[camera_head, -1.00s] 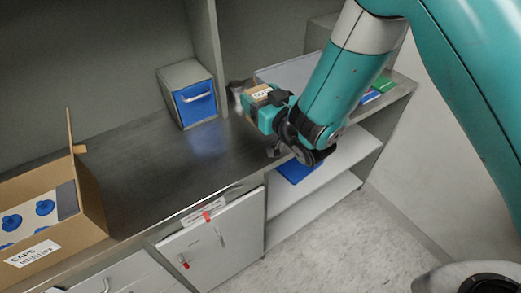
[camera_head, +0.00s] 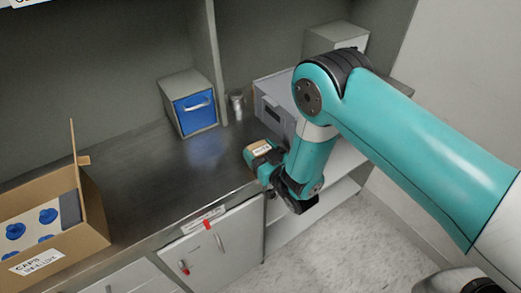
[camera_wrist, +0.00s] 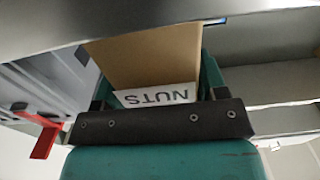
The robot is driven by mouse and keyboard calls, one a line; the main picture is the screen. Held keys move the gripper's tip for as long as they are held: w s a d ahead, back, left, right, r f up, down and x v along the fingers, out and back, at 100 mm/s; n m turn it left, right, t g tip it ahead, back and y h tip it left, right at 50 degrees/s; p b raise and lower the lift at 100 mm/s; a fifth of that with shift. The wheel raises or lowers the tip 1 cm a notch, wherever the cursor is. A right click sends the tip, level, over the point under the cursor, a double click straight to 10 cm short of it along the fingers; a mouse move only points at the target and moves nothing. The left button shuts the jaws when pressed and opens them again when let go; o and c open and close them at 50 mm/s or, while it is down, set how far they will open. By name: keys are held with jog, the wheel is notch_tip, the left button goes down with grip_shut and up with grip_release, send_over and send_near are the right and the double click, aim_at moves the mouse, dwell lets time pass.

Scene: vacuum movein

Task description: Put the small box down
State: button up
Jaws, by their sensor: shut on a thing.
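The small box (camera_head: 260,147) is brown with a white label. In the wrist view the box (camera_wrist: 150,55) fills the space between the fingers, and its label reads NUTS upside down. My gripper (camera_head: 257,155) is shut on it, near the front edge of the metal counter (camera_head: 150,190). The wrist view shows my gripper (camera_wrist: 157,85) with a finger on each side of the box. The counter surface (camera_wrist: 60,22) runs close to the box's far end there; I cannot tell whether they touch.
An open carton (camera_head: 85,235) with blue-capped items stands at the left. A blue-fronted drawer box (camera_head: 195,105) and a metal cup (camera_head: 236,103) stand at the back. A grey case (camera_head: 272,105) is behind my arm. The counter between carton and drawer box is clear.

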jog(key=shift+f, duration=0.1)
jog(key=o, duration=0.8)
jog(key=shift+f, duration=0.15)
jog(key=o, duration=0.4)
jog(key=shift+o, duration=0.2)
jog(key=shift+r, duration=0.2)
jog(key=b+v, duration=0.6)
jog(key=v, duration=0.6)
